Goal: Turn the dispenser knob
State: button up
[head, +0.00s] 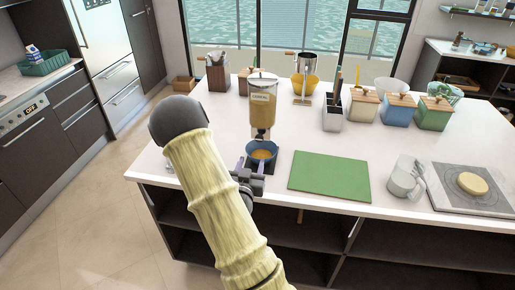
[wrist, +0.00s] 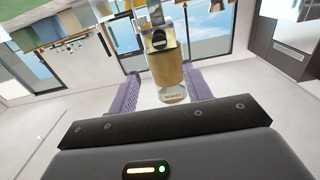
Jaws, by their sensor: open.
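The dispenser (head: 262,103) is a clear, labelled container of tan cereal on the counter. Its narrow lower part stands above a blue bowl (head: 262,146) with orange contents. In the wrist view the dispenser (wrist: 168,72) appears upside down, with a dark and silver round knob (wrist: 158,39) on its neck. My gripper (head: 251,164) is low at the counter's front edge, in front of the bowl. Its purple fingers are open, and in the wrist view the gripper (wrist: 155,80) shows the dispenser between them in the picture. I see no contact with the knob.
A green board (head: 329,175) lies right of the bowl. A metal jug (head: 404,178) and a board with a round item (head: 473,183) stand further right. Several canisters (head: 397,110) and a utensil holder (head: 333,113) stand behind. Open floor lies left of the counter.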

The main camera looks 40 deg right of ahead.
aim_at(259, 139)
jog(key=p+x, duration=0.4)
jog(key=x, duration=0.8)
jog(key=shift+c, duration=0.2)
jog(key=c, duration=0.9)
jog(key=shift+f+m+b, duration=0.15)
jog(key=shift+m+b, duration=0.15)
jog(key=shift+b, duration=0.55)
